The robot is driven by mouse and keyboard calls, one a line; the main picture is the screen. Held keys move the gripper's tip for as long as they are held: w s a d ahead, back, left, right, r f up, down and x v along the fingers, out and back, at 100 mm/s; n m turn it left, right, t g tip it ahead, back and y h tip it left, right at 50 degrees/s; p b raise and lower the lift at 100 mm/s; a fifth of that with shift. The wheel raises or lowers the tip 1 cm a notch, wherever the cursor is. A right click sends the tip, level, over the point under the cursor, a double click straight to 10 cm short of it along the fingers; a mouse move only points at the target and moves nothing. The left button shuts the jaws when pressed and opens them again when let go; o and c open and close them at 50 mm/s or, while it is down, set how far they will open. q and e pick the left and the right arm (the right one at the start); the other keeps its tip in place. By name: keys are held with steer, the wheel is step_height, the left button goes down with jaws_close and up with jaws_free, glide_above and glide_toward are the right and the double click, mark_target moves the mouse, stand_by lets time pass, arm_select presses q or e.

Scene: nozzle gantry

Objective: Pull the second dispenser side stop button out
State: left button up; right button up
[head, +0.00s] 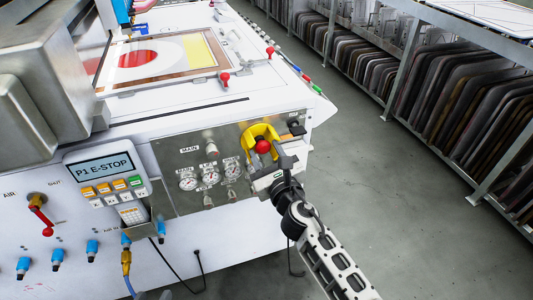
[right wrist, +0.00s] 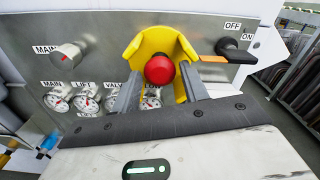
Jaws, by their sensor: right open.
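The red stop button (head: 262,146) sits inside a yellow guard (head: 249,133) on the grey metal panel on the side of the white machine. In the right wrist view the round red button (right wrist: 159,69) is in the middle, with the yellow guard (right wrist: 150,42) curving around it. My right gripper (head: 277,157) is at the button, coming from the lower right. In the right wrist view its two fingers (right wrist: 160,86) are open, one on each side below the button. I cannot tell whether they touch it. My left gripper is not in view.
A display (head: 106,166) reads "P1 E-STOP". Several gauges (head: 210,177) and a MAIN knob (head: 211,150) are left of the guard. A black ON/OFF handle (right wrist: 232,51) is close to its right. Racks of screens (head: 450,90) stand across open floor.

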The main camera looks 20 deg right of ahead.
steer(key=shift+c, duration=0.3)
jaws_close()
steer(key=shift+s, duration=0.7)
steer(key=shift+w, duration=0.1)
steer(key=shift+o, duration=0.3)
jaws_free()
arm_select(q)
steer(key=shift+r, duration=0.15)
arm_select(e)
steer(key=shift+s, duration=0.25)
arm_select(q)
steer(key=f+b, duration=0.1)
steer(key=b, duration=0.1)
steer(key=shift+b, duration=0.4)
arm_select(e)
steer(key=s, duration=1.5)
steer(key=shift+s+d, duration=0.3)
steer(key=shift+s, duration=0.1)
